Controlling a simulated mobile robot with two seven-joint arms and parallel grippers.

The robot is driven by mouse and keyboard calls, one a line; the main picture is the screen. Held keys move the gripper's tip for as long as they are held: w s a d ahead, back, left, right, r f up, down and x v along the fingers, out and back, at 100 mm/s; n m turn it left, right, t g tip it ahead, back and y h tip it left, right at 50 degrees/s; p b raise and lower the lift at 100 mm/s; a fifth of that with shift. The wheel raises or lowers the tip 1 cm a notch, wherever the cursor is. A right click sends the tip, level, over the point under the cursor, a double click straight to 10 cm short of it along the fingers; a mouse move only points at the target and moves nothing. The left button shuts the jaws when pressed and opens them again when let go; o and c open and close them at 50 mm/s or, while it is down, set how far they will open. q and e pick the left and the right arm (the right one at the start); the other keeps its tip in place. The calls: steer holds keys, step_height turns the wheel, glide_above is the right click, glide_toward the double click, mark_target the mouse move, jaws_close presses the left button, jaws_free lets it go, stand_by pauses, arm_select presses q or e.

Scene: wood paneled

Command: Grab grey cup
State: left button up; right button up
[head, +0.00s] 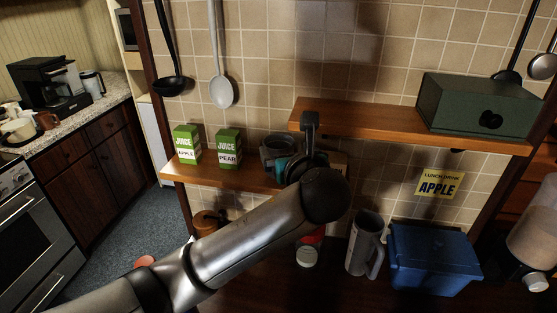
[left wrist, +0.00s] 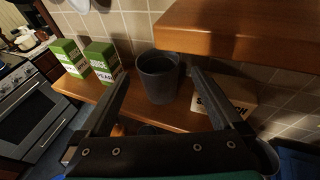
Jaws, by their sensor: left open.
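The grey cup (left wrist: 158,80) stands upright on the lower wooden shelf. In the head view the cup (head: 272,148) is partly hidden behind my left gripper (head: 298,152). In the left wrist view the two fingers of my left gripper (left wrist: 160,92) are spread apart and empty, with the cup showing between and beyond their tips. I cannot tell whether the fingertips reach beside the cup; it is not gripped. My right gripper is not in view.
Apple (head: 187,145) and pear (head: 229,148) juice cartons stand left of the cup. A lettered box (left wrist: 224,98) is to its right. An upper shelf (left wrist: 245,32) overhangs closely at the right. Below are a grey jug (head: 364,244) and a blue bin (head: 432,259).

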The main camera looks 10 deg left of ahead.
mark_target(276, 141)
arm_select(q)
steer(key=x, duration=0.4)
steer(key=shift+s+a+f, duration=0.15)
steer(key=shift+f, duration=0.1)
steer(key=shift+w+a+f, duration=0.2)
steer(key=shift+w, duration=0.35)
steer(key=c, duration=1.3)
steer(key=shift+r, duration=0.1)
